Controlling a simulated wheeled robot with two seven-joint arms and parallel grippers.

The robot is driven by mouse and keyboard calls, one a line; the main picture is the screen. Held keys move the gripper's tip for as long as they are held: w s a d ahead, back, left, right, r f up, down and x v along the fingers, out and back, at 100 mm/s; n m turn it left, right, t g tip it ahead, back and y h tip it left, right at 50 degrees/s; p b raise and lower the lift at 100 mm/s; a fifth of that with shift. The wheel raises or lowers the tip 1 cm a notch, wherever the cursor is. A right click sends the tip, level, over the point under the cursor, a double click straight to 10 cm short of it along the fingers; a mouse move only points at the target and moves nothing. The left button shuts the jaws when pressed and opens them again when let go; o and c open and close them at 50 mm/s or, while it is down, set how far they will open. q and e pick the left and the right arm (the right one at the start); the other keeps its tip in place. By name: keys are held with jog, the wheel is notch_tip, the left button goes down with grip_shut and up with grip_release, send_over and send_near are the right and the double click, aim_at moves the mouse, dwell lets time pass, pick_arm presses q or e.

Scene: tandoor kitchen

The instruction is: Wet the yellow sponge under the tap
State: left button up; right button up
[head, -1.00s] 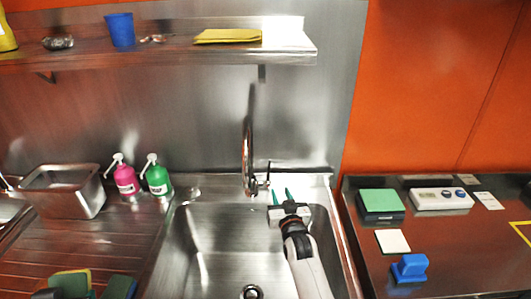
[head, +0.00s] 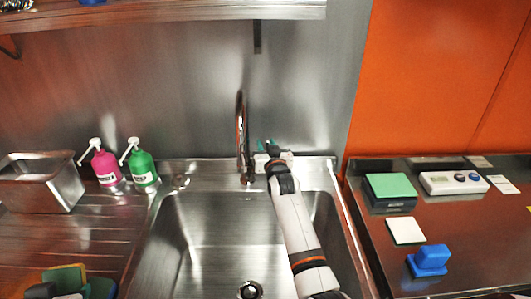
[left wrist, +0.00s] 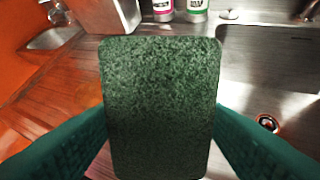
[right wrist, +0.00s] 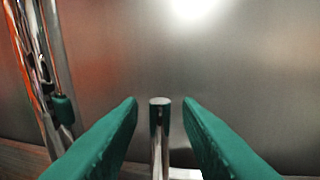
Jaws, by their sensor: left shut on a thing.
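The yellow sponge (head: 68,273) shows at the bottom left of the head view, with a green face. My left gripper (left wrist: 160,135) is shut on the sponge, whose green scouring face (left wrist: 160,100) fills the middle of the left wrist view. The curved metal tap (head: 241,125) stands at the back of the sink (head: 230,235). My right gripper (head: 266,147) is beside the tap on its right. In the right wrist view its green fingers (right wrist: 160,112) are open around an upright metal rod (right wrist: 159,135), which looks like the tap lever, with gaps on both sides.
Pink (head: 105,165) and green (head: 143,167) pump bottles and a steel container (head: 42,182) stand left of the sink. The right counter holds a green-topped block (head: 390,186), a white pad (head: 406,231) and a blue object (head: 430,258). A shelf (head: 180,15) hangs above.

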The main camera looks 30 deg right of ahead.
pick_arm(q)
jog(key=shift+s+a+f+b, duration=0.1)
jog(key=shift+f+b, duration=0.1)
jog(key=shift+f, duration=0.15)
jog(key=shift+s+f+b, duration=0.1)
jog(key=shift+f+b, duration=0.05)
jog(key=shift+f, duration=0.15)
pick_arm(e)
jog(key=shift+w+d+r, duration=0.15)
jog(key=shift+w+r, duration=0.05)
jog(key=shift+w, duration=0.45)
pick_arm(q)
jog(key=shift+w, duration=0.1)
